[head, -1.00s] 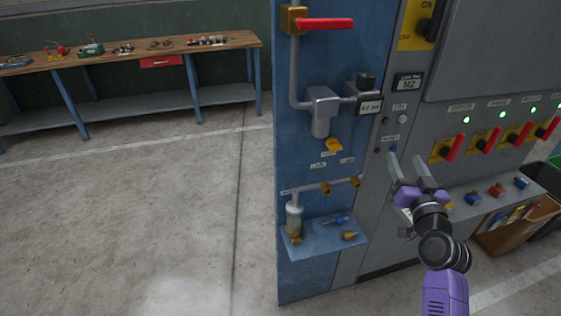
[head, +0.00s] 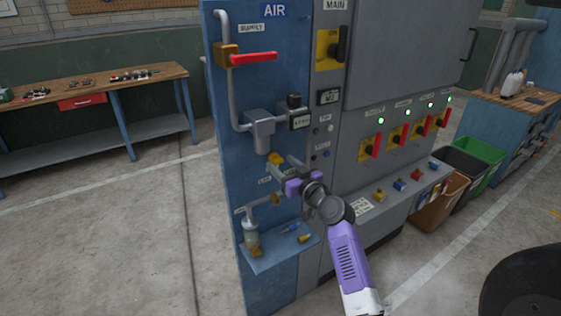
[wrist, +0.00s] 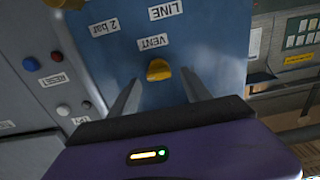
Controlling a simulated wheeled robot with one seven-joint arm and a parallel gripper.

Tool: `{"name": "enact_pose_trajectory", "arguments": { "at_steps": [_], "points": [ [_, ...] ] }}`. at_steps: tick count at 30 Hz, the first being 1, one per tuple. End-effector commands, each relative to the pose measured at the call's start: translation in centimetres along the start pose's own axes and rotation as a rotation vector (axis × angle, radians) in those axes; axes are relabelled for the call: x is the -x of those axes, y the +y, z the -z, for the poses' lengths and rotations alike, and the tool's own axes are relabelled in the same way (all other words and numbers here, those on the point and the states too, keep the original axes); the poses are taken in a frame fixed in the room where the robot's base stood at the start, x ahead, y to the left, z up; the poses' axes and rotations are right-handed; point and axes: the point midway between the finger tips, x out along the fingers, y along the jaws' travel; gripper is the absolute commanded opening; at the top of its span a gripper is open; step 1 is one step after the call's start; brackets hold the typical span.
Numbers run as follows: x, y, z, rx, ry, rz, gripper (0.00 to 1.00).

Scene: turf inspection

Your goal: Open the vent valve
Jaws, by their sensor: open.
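The yellow vent knob (head: 275,158) is on the blue air panel, under the grey filter unit. In the wrist view the knob (wrist: 158,70) shows beside an upside-down VENT label (wrist: 153,43). My gripper (head: 280,171) is in front of the blue panel, close to the knob and a little right of it. Its fingers are apart, and in the wrist view the knob lies between the fingertips in the picture. I see no contact, and the depth left between tips and knob cannot be told. Nothing is held.
A red supply lever (head: 254,58) is higher up. Below are pipe valves (head: 275,199) and a small blue shelf (head: 285,258) with loose parts. The grey panel on the right carries buttons and red switches (head: 376,146). Open floor (head: 110,240) lies to the left.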

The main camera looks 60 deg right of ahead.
Motion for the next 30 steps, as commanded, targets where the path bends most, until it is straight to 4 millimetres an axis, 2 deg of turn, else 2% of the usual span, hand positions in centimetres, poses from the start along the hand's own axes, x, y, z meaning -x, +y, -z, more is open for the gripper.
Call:
{"name": "enact_pose_trajectory", "arguments": {
  "at_steps": [4, 12, 14, 21, 30],
  "points": [
    [-0.99, -0.05, 0.02, 0.000, -0.001, 0.001, 0.56],
    [-1.12, -0.04, -0.06, 0.000, -0.001, 0.000, 0.56],
    [-1.12, -0.05, -0.06, 0.000, -0.001, 0.000, 0.46],
    [-1.10, -0.04, -0.06, 0.000, -0.001, 0.000, 0.00],
    [-1.09, -0.04, -0.10, -0.029, -0.001, 0.000, 0.00]
  ]
}}
